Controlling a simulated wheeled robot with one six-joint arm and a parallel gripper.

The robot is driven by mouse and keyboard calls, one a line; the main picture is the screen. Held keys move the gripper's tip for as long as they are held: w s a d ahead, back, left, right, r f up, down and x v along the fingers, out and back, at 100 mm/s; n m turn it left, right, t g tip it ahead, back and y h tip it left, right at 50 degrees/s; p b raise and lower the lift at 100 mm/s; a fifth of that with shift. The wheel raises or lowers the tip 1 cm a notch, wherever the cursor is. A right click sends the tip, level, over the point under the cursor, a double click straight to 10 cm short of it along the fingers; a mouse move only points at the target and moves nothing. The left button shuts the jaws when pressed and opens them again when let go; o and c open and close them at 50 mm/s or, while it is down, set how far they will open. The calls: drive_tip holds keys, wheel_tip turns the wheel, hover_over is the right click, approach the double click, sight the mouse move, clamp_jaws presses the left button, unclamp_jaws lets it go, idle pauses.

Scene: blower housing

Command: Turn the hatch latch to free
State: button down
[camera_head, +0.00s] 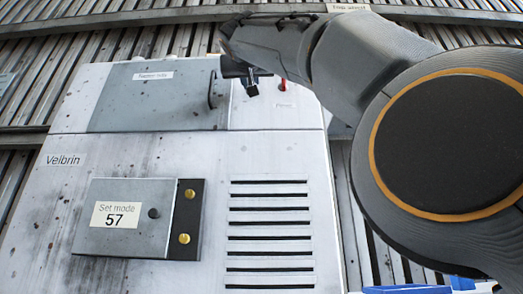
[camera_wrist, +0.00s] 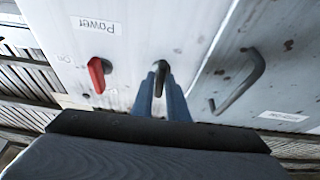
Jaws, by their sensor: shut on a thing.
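The hatch is a grey panel (camera_head: 150,100) at the upper left of the white housing, with a dark bar handle (camera_head: 211,92) near its right edge. In the wrist view the hatch (camera_wrist: 290,70) is on the right, with its bent handle (camera_wrist: 238,84). My gripper (camera_head: 252,86) is just right of the hatch's edge. In the wrist view my gripper (camera_wrist: 160,76) has its two blue fingers close together on a small dark grey latch (camera_wrist: 159,78) on the white face.
A red power switch (camera_head: 283,86) is close to the right of my gripper; it also shows in the wrist view (camera_wrist: 98,74). Below are a "Set mode 57" cover (camera_head: 125,240) with yellow bolts beside it, and vent slots (camera_head: 270,235).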

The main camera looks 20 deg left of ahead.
drive_tip(key=shift+f+m, duration=0.1)
drive_tip(key=shift+m, duration=0.4)
drive_tip(key=c, duration=1.8)
unclamp_jaws()
drive_tip(key=shift+s, duration=0.1)
drive_tip(key=b+v, duration=0.5)
drive_tip(key=v, duration=0.2)
drive_tip(key=shift+s, duration=0.3)
